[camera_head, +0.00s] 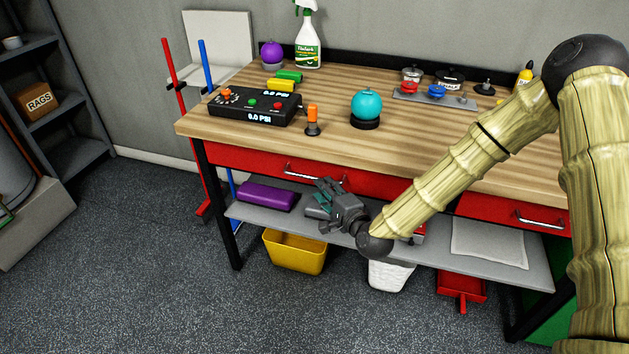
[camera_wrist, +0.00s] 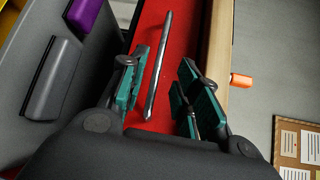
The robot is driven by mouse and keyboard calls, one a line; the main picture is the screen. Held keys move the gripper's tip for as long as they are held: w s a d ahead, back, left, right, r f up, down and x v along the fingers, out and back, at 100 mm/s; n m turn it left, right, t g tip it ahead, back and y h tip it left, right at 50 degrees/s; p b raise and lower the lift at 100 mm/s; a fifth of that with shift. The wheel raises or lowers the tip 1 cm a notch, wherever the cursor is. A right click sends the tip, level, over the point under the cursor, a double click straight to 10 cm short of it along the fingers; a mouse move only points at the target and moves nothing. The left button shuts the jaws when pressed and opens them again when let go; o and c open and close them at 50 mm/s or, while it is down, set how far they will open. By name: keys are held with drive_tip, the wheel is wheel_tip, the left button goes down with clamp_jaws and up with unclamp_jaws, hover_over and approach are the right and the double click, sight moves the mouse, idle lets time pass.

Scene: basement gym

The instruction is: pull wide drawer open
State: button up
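The wide drawer (camera_head: 245,160) is a red front under the workbench top, and it looks shut. Its silver bar handle (camera_head: 299,172) is partly hidden behind my gripper (camera_head: 327,204) in the head view. In the wrist view the red drawer face (camera_wrist: 182,42) fills the middle. The handle (camera_wrist: 158,66) runs lengthwise between the two teal-padded finger sets. My gripper (camera_wrist: 160,88) is open, with visible gaps on both sides of the handle. I cannot tell how deep the handle sits between the fingers.
The wooden benchtop (camera_head: 225,131) overhangs the drawer. Below is a grey shelf (camera_head: 285,212) with a purple block (camera_head: 266,196). A smaller red drawer (camera_head: 485,208) is at right. A yellow bin (camera_head: 294,251) stands on the floor. Floor is clear in front at left.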

drive_tip(key=r+x, duration=0.1)
drive_tip(key=x, duration=0.5)
drive_tip(key=shift+w+f, duration=0.2)
drive_tip(key=shift+f, duration=0.3)
clamp_jaws()
